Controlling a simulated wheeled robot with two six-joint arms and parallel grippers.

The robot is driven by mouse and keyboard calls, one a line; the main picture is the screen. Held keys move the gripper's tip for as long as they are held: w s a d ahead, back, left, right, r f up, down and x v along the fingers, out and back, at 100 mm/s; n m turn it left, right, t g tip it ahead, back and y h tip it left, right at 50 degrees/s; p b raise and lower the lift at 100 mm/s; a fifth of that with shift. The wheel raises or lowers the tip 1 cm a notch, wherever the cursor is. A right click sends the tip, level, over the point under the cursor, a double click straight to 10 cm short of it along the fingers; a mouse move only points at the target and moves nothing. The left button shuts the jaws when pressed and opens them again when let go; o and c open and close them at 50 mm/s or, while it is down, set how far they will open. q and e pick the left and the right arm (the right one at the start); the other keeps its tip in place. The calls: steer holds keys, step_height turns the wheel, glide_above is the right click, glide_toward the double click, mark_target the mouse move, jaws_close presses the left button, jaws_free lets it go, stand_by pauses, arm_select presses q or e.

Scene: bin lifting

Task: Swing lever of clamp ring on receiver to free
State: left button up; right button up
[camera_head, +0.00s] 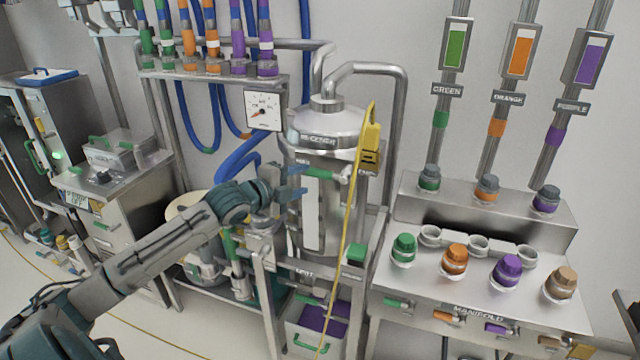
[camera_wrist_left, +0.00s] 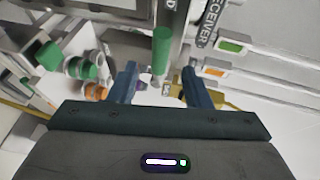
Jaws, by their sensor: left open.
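The receiver (camera_head: 335,215) is a steel vessel with a domed lid (camera_head: 328,122), standing in a frame at the centre of the head view. A lever with a green handle (camera_head: 318,173) sticks out at its front below the lid. The clamp ring itself is hard to make out. My left gripper (camera_head: 298,182) is in front of the vessel, open and empty, its blue fingers close to the green handle. In the left wrist view the green handle (camera_wrist_left: 161,50) stands upright just beyond and between the spread fingertips (camera_wrist_left: 160,78). Contact cannot be told. My right gripper is not in view.
A yellow pendant (camera_head: 370,143) with a cable hangs at the vessel's right. A gauge (camera_head: 264,110) and blue hoses (camera_head: 235,158) are to its left. The manifold bench (camera_head: 470,318) with coloured caps stands at right. A bin (camera_head: 305,338) sits below the receiver.

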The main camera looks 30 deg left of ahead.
mark_target(316, 175)
arm_select(q)
steer(key=b+x, duration=0.2)
steer(key=x, duration=0.5)
steer(key=shift+w+d+f, duration=0.1)
steer(key=shift+w, duration=0.25)
steer(key=shift+c, duration=0.4)
jaws_close()
